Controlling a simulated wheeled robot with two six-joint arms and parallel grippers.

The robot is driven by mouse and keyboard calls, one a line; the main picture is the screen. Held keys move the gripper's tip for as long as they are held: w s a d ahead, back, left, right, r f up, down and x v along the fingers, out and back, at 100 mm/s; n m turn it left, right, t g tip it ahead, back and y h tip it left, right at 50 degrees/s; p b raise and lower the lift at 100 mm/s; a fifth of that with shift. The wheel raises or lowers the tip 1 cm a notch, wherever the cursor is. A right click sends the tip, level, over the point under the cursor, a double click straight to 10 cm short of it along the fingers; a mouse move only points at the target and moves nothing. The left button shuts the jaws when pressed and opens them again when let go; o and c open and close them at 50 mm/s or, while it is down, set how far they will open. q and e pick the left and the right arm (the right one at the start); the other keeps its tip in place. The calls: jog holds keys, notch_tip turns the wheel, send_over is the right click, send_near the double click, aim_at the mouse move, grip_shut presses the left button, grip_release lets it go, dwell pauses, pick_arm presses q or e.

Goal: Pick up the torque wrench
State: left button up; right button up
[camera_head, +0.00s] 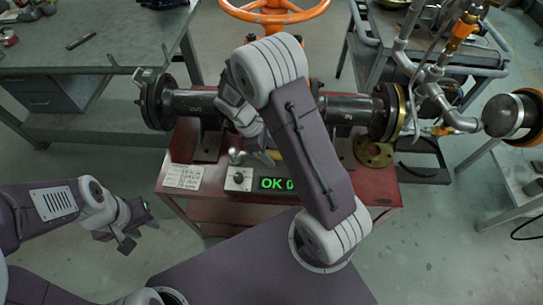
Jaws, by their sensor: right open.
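No torque wrench can be made out for certain. A silver rounded end (235,155) and a yellow piece (272,155) show on the red stand, partly covered by my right arm; I cannot tell whether they belong to one tool. My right gripper (252,138) hangs over the stand just above them, open, with its fingertips partly hidden by its own arm. My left gripper (142,226) is open and empty, over the floor to the left of the stand.
The red stand (385,190) bears a dark valve pipe (195,102), an orange handwheel (275,15), a brass ring (374,152) and a green "OK" display (276,184). A grey bench (110,60) with a dark tool (81,41) is at left. Piping stands at right.

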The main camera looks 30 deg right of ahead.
jog(key=shift+d+f, duration=0.2)
jog(key=shift+f, duration=0.45)
grip_shut()
jog(key=shift+r, duration=0.1)
dwell(0.8)
